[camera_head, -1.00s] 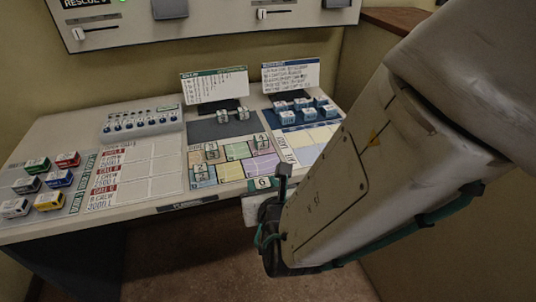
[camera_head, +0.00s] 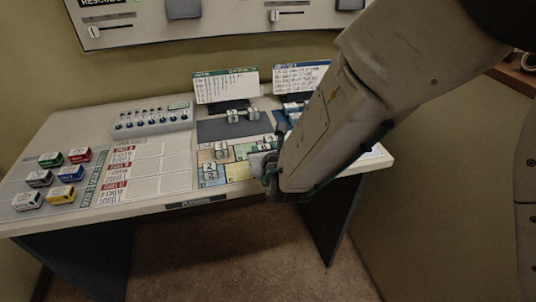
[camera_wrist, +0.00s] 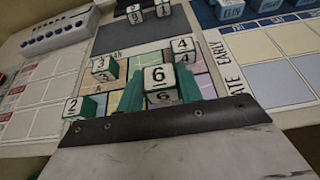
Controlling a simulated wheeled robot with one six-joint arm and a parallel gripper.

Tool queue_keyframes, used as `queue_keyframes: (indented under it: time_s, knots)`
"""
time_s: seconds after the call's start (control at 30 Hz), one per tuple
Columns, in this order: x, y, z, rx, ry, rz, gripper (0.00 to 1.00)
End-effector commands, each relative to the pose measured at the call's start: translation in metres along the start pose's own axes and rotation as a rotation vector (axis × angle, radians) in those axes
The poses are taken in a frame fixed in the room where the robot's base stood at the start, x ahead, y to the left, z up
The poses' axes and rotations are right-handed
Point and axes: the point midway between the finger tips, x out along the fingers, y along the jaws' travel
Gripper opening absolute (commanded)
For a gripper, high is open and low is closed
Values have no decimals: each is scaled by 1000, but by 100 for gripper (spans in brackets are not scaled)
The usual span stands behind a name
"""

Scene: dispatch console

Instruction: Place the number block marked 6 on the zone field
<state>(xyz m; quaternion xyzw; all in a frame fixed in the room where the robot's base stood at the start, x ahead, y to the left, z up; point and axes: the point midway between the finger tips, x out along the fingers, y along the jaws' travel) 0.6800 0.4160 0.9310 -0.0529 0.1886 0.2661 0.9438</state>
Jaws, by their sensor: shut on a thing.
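The number block marked 6 (camera_wrist: 158,78) is white on top with green sides. It sits between the green fingers of my gripper (camera_wrist: 158,100) in the wrist view, over the near part of the coloured zone map. My gripper (camera_head: 268,170) is at the console's front edge in the head view, where my arm hides the block. The zone map (camera_head: 238,172) has pastel fields. Other number blocks stand on it, among them a 2 (camera_wrist: 73,107), a 3 (camera_wrist: 104,67) and a 4 (camera_wrist: 183,50). I cannot tell whether block 6 touches the map.
Two more number blocks (camera_head: 243,115) stand on the dark pad behind the map. Blue blocks (camera_wrist: 265,5) stand beyond a pale grid at the right. Coloured blocks (camera_head: 71,174) and a knob panel (camera_head: 152,120) are at the left. Two upright cards (camera_head: 226,86) stand behind.

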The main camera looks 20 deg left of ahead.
Motion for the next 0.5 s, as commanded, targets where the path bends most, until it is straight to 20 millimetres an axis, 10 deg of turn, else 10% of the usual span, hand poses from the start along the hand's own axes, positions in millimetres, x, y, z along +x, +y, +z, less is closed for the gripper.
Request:
queue_keyframes:
  time_s: [0.5]
  knots:
    - [17, -1, -31, 1, -1, 0, 14]
